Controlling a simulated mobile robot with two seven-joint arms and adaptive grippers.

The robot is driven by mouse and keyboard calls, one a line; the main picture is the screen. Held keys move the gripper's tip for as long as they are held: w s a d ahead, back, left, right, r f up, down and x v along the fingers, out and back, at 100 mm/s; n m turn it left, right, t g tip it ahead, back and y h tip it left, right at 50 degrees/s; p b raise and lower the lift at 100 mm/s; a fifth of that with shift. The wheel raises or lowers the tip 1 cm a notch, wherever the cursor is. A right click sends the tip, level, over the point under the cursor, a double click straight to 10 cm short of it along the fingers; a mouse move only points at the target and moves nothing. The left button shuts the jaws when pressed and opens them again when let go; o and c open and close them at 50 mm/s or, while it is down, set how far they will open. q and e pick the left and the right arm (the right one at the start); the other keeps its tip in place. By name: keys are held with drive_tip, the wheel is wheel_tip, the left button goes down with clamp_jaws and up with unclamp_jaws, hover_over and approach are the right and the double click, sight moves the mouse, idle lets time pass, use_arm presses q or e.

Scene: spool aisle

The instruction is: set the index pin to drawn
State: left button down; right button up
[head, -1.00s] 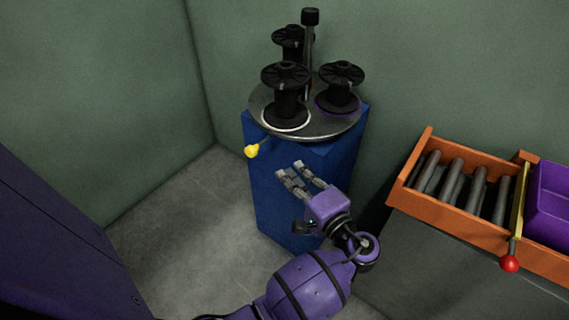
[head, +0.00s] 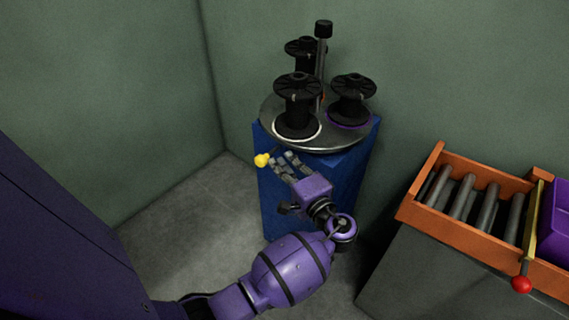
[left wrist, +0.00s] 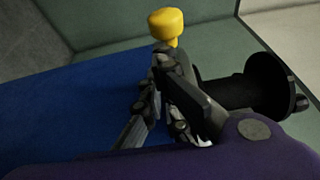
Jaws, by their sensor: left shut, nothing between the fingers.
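My left gripper (head: 283,161) is shut and empty, just right of the knob in the head view. In the left wrist view the yellow knob (left wrist: 165,22) stands just beyond my left fingertips (left wrist: 166,62). Whether they touch it, I cannot tell. The inner end of the pin is hidden. My right gripper is not in view.
Black spools (head: 298,100) and an upright post (head: 321,65) stand on the turntable. An orange tray with grey rollers (head: 463,200), a purple bin (head: 556,225) and a red-knobbed lever (head: 521,284) are at right. Green walls stand close behind the pedestal. Floor at left is clear.

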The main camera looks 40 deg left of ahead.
use_arm(q)
drive_tip(key=shift+s+a+p, duration=0.2)
drive_tip(key=shift+s+p, duration=0.65)
drive_tip(key=shift+s, duration=1.2)
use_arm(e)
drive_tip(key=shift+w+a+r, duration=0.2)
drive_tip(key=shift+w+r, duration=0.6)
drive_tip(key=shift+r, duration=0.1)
use_arm(q)
drive_tip(key=shift+f, duration=0.1)
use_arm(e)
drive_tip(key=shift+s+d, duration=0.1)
